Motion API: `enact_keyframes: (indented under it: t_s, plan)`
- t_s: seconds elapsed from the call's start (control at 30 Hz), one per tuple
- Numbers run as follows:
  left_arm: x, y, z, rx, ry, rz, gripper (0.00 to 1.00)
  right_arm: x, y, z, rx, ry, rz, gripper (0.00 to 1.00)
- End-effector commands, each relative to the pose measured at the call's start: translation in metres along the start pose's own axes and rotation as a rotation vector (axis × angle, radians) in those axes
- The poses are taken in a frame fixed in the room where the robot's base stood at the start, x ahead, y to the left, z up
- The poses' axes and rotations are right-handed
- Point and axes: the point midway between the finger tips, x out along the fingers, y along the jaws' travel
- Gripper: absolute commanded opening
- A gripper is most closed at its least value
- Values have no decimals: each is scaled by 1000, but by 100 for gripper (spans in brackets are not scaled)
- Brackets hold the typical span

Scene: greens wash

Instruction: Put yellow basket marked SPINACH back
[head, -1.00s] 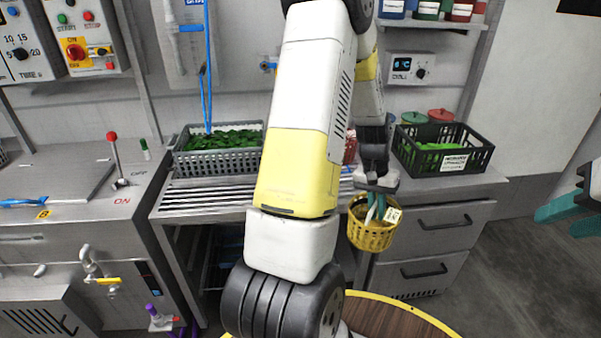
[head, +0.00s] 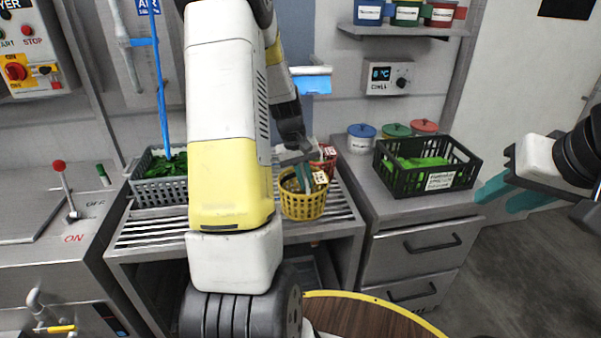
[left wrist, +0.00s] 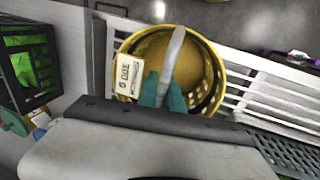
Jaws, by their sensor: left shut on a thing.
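A round yellow basket (head: 304,206) with a pale tag is in my left gripper (head: 304,176), whose teal fingers are shut on its upright handle. The basket is over the right part of the slatted metal rack (head: 150,232); I cannot tell whether it touches the slats. In the left wrist view the basket (left wrist: 212,50) hangs upright with its inside looking empty. Its tag (left wrist: 127,76) is too blurred to read. My right gripper (head: 508,195) is at the right edge, empty, with its teal fingers apart.
A red container (head: 328,153) stands close behind the basket. A grey crate of leaves (head: 160,194) is on the rack's left. A black crate of greens (head: 410,181) and several lidded pots (head: 362,140) stand on the right counter. A round wooden table (head: 365,316) is below.

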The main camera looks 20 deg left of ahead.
Motion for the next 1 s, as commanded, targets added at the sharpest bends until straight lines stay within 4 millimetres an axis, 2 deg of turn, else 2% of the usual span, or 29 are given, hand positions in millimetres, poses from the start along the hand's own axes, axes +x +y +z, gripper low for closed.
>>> enact_keyframes:
  t_s: [0.03, 0.2, 0.4, 0.63, 0.83, 1.0]
  plan:
    - [0, -10, -13, -6, 3, 0, 0, 0, 0, 0, 0, 0, 0, 36]
    - [-1, -37, -48, -3, 1, 0, 0, 0, 0, 0, 0, -1, 0, 36]
    - [-2, -57, -74, 1, 0, 0, 0, 0, 0, 0, 0, -1, 0, 36]
    - [-3, -67, -88, 1, 1, 0, 0, 0, 0, 0, 0, -1, 0, 36]
    - [28, -72, -85, 3, -3, 0, 0, 0, 0, 0, 0, -1, 0, 36]
    - [31, -73, -86, 4, 0, 0, 0, 0, 0, 0, 0, -1, 0, 36]
